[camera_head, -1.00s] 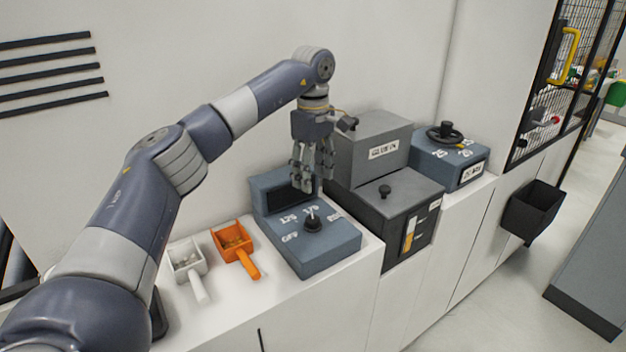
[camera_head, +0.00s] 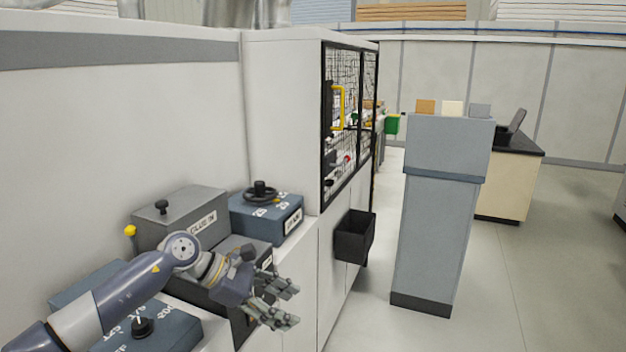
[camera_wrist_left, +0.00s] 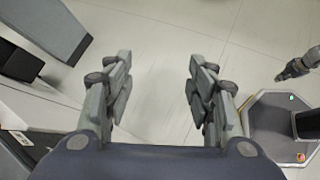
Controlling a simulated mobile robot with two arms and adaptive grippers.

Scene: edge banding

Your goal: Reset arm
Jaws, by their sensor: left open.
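My left arm comes in from the lower left in the head view. My left gripper (camera_head: 275,303) hangs in front of the grey control boxes, past the counter's front edge. Its fingers are apart and hold nothing. In the left wrist view the two fingers (camera_wrist_left: 158,95) are spread with only the pale floor between them. A part of a robot arm (camera_wrist_left: 297,66) shows at the right edge of the left wrist view, apart from the left gripper; whether it is my right one I cannot tell. My right gripper does not show in the head view.
A grey box (camera_head: 182,219) and a blue box with a black handwheel (camera_head: 266,217) stand on the counter. A black bin (camera_head: 354,236) hangs on the cabinet front. A grey-blue pedestal (camera_head: 436,225) stands to the right. The floor (camera_head: 490,290) beyond it is open.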

